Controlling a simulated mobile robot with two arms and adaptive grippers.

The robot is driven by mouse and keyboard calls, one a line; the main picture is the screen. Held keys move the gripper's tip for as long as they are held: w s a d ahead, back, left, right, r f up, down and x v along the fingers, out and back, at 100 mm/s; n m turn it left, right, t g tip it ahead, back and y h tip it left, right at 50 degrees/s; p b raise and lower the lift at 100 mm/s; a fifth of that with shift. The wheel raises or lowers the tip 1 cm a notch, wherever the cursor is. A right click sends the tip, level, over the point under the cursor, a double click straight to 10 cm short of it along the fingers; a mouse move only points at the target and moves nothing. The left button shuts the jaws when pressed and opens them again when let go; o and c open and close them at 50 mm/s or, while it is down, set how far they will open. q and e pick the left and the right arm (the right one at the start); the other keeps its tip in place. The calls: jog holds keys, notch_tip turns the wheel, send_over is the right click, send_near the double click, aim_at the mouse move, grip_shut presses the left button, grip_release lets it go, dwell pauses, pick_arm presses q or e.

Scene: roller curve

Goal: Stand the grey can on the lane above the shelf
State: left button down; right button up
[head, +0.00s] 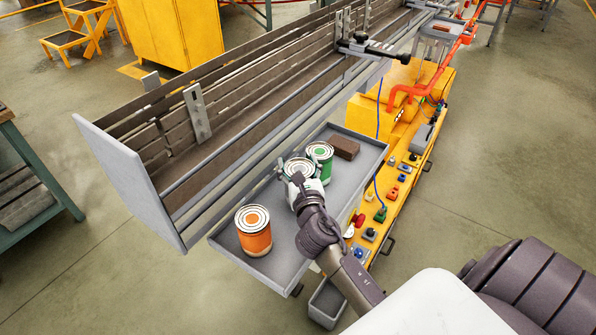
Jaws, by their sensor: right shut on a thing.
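The grey can (297,166) shows its pale ringed lid near the middle of the shelf (283,262). My right gripper (300,180) is shut on it from the near side and hides much of its body. I cannot tell whether the can's base touches the shelf. The lane (250,133) is a long brown channel with metal rails, above and behind the shelf, running from lower left to upper right. My left gripper is not in view.
An orange can (254,232) stands at the shelf's left end. A green can (320,157) stands close right of the grey can, with a brown block (343,147) beyond it. A grey end plate (130,180) closes the lane's left end. A black clamp (372,48) juts over the lane farther right.

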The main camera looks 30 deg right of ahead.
jog(key=shift+f, duration=1.05)
jog(key=shift+f, duration=0.15)
jog(key=o, duration=1.4)
jog(key=shift+c, duration=0.2)
